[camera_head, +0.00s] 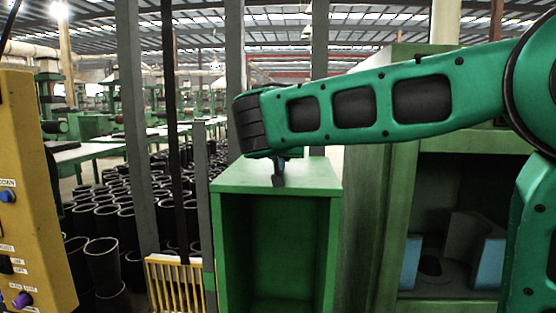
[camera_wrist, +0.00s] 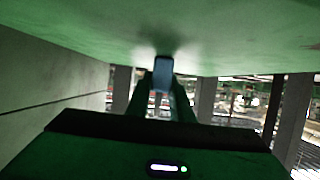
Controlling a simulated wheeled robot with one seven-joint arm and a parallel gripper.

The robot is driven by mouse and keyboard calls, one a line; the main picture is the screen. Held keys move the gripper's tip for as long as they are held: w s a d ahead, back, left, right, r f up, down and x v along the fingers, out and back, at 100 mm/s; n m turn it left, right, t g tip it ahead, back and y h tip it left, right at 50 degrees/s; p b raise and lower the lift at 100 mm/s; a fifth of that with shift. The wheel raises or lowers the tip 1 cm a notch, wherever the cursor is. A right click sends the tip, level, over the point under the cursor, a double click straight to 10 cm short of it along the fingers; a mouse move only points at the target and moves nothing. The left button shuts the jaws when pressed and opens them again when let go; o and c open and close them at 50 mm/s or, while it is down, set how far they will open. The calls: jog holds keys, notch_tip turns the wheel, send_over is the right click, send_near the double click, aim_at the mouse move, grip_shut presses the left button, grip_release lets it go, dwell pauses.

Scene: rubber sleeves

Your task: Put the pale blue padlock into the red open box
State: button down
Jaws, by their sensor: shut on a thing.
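My gripper (camera_head: 279,179) points down over the top of the green cabinet (camera_head: 232,183) in the head view, partly hidden by my green arm. In the wrist view my gripper (camera_wrist: 161,88) is shut on a small blue thing, the pale blue padlock (camera_wrist: 162,72). It sits between the fingertips, close to the green surface; I cannot tell whether it touches it. Only a small bit of blue shows by the fingers in the head view. I see no red open box in either view.
A yellow control panel (camera_head: 35,190) stands at the left edge. Many black rubber sleeves (camera_head: 102,262) stand on the floor behind a yellow rack (camera_head: 176,285). A larger green machine (camera_head: 364,200) with an open bay is at the right. Grey posts (camera_head: 134,120) rise behind the cabinet.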

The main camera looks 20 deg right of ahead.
jog(key=c, duration=1.6)
grip_release()
jog(key=shift+o, duration=0.2)
